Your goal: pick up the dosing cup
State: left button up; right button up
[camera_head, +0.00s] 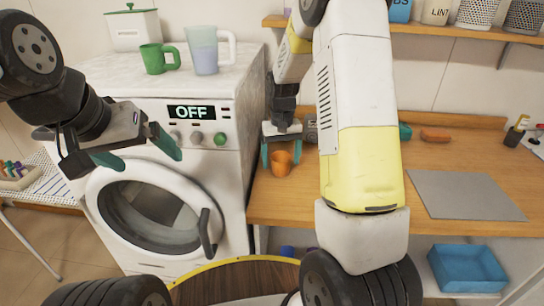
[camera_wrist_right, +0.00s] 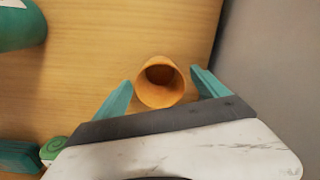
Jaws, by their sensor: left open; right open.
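The dosing cup looks to be the small orange cup (camera_head: 281,164) on the wooden counter, just right of the washing machine. My right gripper (camera_head: 282,152) is open and points down over it. In the right wrist view the cup (camera_wrist_right: 160,84) stands between the two teal fingers of the right gripper (camera_wrist_right: 163,88), with a gap on each side. Its open mouth faces the camera. My left gripper (camera_head: 138,148) is open and empty, in front of the washing machine's panel.
The washing machine (camera_head: 226,165) stands left of the counter (camera_head: 440,161). A green mug (camera_head: 154,60) and a clear jug (camera_head: 203,58) stand on top. A grey mat (camera_head: 462,195) lies to the right. Teal objects (camera_wrist_right: 18,25) lie left of the cup in the wrist view.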

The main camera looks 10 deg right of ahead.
jog(key=shift+f, duration=0.15)
jog(key=c, duration=1.4)
